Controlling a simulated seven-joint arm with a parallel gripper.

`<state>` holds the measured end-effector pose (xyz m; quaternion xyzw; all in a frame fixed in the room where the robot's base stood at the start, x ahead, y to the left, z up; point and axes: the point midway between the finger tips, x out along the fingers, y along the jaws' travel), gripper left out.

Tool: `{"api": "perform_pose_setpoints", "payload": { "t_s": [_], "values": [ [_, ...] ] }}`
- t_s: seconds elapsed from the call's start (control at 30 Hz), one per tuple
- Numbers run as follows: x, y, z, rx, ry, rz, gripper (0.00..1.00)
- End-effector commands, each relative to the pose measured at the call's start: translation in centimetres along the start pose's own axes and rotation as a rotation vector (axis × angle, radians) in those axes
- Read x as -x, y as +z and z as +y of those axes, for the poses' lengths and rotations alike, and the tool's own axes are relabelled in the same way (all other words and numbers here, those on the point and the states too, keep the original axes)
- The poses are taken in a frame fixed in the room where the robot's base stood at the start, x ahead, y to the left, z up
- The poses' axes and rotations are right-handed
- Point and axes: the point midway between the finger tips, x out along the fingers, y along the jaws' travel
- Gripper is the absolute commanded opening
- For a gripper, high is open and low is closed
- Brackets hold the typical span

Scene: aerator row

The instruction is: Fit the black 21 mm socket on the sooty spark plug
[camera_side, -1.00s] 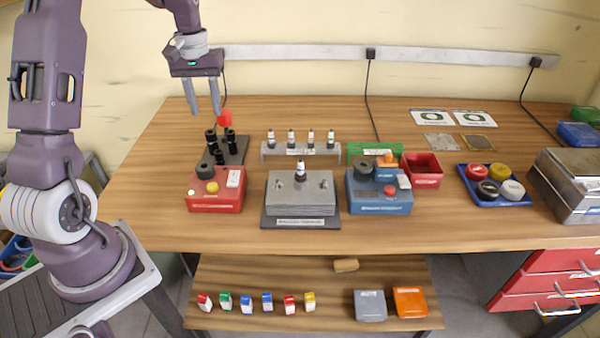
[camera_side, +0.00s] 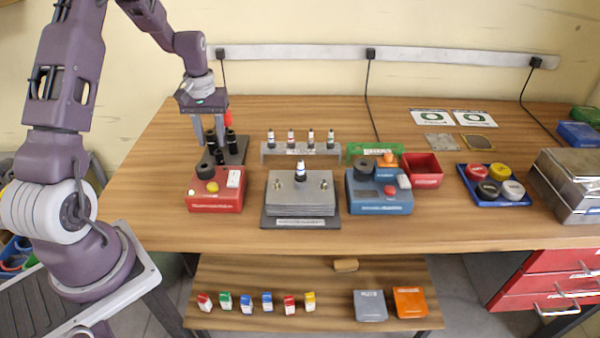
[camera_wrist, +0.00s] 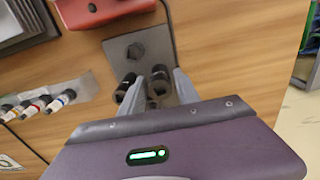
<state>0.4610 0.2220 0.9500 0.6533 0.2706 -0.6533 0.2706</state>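Several black sockets (camera_side: 231,141) stand on a dark plate (camera_side: 241,150) at the left; which one is 21 mm I cannot read. My gripper (camera_side: 210,144) is over this plate, fingers pointing down and apart. In the wrist view my gripper (camera_wrist: 158,82) has its fingers spread, with one black socket (camera_wrist: 158,88) seen between them and another (camera_wrist: 125,86) beside the left finger. No grip on a socket shows. One spark plug (camera_side: 300,171) stands upright in the grey metal block (camera_side: 299,198). Soot on it is too small to tell.
Several plugs stand in a grey rack (camera_side: 328,153) behind the block. A red box (camera_side: 215,200) with a dark knob is in front of the sockets. A blue box (camera_side: 379,203) and red bin (camera_side: 423,169) are right of the block. The front table strip is clear.

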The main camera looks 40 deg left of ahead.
Motion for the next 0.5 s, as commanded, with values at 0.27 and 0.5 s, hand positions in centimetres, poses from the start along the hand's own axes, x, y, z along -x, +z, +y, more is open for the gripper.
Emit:
{"api": "perform_pose_setpoints", "payload": {
  "t_s": [0.27, 0.5],
  "values": [
    [0.1, 0.0, 0.0, 0.000, 0.000, 0.001, 0.00],
    [1.5, -0.1, 0.0, 0.000, 0.000, 0.003, 0.00]
  ]
}}
